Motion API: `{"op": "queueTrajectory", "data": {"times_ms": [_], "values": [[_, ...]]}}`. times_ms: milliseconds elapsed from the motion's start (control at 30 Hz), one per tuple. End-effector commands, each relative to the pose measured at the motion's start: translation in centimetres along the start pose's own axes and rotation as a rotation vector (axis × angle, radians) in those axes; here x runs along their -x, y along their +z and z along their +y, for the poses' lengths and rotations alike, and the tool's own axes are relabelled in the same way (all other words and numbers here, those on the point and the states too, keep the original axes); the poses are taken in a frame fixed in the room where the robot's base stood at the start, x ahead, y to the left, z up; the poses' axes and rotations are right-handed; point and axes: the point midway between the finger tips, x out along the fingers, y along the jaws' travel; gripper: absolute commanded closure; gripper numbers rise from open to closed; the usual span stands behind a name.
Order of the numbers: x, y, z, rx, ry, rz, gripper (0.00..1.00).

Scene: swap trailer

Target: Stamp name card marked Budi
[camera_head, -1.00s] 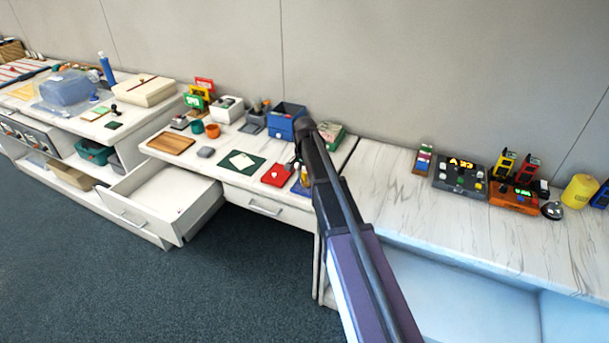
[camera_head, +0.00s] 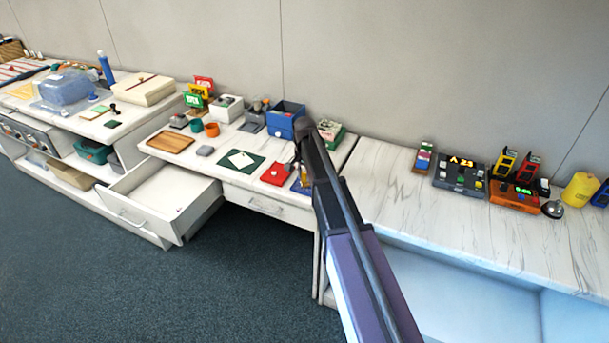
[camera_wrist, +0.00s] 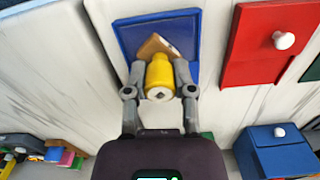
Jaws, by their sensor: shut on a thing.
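In the wrist view my gripper (camera_wrist: 160,73) is shut on a stamp with a yellow cylindrical handle (camera_wrist: 159,80) and a tan wooden base (camera_wrist: 152,46). The stamp is over a blue ink pad (camera_wrist: 130,33); whether it touches the pad is unclear. The blue pad also shows beside my arm in the head view (camera_head: 298,187). A white card (camera_head: 241,160) lies on a green mat (camera_head: 228,172) to the left; its name is too small to read. In the head view my arm's end largely hides my gripper.
A red pad with a white knob (camera_head: 276,174) lies between the green mat and blue pad. A blue box (camera_head: 283,121) stands behind. An open drawer (camera_head: 160,192) juts out below.

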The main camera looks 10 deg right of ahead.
Motion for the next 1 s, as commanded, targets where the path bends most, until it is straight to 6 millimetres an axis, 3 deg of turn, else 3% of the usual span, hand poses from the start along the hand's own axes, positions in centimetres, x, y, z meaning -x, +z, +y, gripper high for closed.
{"op": "queueTrajectory", "data": {"times_ms": [1000], "values": [[-0.87, 0.02, -0.02, 0.000, 0.000, 0.000, 0.97]]}}
